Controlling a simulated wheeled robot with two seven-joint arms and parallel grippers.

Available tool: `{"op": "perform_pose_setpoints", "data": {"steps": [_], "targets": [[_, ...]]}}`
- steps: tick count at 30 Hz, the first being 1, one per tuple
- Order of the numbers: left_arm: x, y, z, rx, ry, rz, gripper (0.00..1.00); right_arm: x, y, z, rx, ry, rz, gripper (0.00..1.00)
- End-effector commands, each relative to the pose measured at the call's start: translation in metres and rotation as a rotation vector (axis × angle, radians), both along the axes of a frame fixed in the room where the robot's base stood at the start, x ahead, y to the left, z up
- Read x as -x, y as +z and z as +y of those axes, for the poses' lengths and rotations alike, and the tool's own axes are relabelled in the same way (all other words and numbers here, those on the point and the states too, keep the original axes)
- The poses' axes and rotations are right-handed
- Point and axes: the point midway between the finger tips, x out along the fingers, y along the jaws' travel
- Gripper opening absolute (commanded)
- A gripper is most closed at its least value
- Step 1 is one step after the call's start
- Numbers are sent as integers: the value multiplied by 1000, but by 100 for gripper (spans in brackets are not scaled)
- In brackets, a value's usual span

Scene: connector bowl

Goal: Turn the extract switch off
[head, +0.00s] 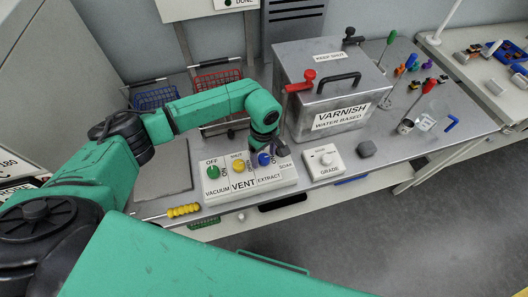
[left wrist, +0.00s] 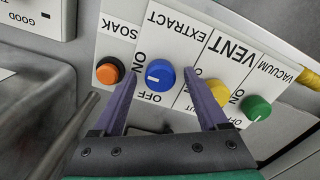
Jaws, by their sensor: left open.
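The extract switch is a blue knob (left wrist: 160,74) on a white labelled panel (left wrist: 119,26). Its white mark points left in the left wrist view, towards the side with the ON label; OFF is printed below it. In the head view the blue knob (head: 264,159) is partly hidden by my left gripper (head: 268,152), which reaches down over the panel (head: 231,191). In the left wrist view my left gripper (left wrist: 162,82) is open, with one finger on each side of the blue knob. I cannot tell whether the fingers touch it. My right gripper is not in view.
An orange soak knob (left wrist: 109,71), a yellow vent knob (left wrist: 217,91) and a green vacuum knob (left wrist: 256,107) share the panel. A grade dial box (head: 324,162) and a varnish tank (head: 335,95) stand to the right. Wire baskets (head: 218,80) stand behind.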

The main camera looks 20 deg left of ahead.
Motion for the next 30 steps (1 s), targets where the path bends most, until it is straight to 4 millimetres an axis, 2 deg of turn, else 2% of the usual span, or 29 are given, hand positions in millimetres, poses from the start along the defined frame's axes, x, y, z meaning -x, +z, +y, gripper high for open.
{"op": "perform_pose_setpoints", "data": {"steps": [6, 8, 12, 23, 30], "targets": [[0, -1, 0, 1, 0, -1, 76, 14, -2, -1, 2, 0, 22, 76], [0, -1, 0, 1, 0, -1, 53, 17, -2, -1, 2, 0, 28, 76], [0, -1, 0, 1, 0, -1, 0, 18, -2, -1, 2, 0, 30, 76], [-1, -2, 0, 1, 37, -3, 0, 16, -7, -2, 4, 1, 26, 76], [-1, -3, 0, 0, 162, -3, 0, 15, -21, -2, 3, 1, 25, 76]]}}
